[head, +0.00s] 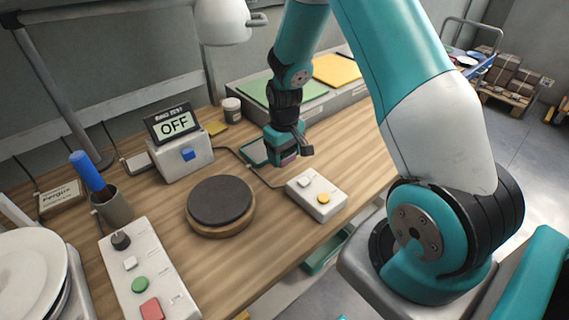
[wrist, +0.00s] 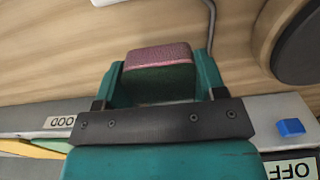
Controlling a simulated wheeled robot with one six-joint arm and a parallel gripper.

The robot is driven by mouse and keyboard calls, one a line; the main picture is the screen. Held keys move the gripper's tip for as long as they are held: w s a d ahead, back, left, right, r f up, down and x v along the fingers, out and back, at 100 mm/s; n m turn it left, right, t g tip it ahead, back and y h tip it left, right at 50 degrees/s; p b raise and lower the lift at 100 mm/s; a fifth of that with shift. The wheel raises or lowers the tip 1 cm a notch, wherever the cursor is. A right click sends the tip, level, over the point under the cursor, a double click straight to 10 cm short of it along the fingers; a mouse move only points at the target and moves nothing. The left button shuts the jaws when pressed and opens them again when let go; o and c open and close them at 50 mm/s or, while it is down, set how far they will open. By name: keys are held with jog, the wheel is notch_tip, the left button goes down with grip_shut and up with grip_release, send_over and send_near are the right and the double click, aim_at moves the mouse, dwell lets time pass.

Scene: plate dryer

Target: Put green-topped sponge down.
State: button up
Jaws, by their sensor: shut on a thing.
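The sponge (wrist: 160,58) is a small block with a pink part and a dark green part. In the wrist view it sits between the two teal fingers of my gripper (wrist: 160,80), which are shut on its sides. In the head view my gripper (head: 288,156) is low over the wooden table, and only a small pinkish bit of the sponge (head: 289,160) shows under it. I cannot tell whether the sponge touches the table.
A dark flat pad with a teal edge (head: 256,152) lies just left of my gripper. A white two-button box (head: 316,195) is in front, and a round dark disc (head: 220,201) stands left. A grey bin with green and yellow sheets (head: 335,97) is behind. The OFF display (head: 174,125) stands further left.

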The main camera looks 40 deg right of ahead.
aim_at(284, 174)
jog(key=shift+f+p, duration=0.3)
jog(key=shift+f, duration=2.1)
jog(key=shift+f, duration=0.15)
jog(key=o, duration=1)
jog(key=shift+c, duration=0.2)
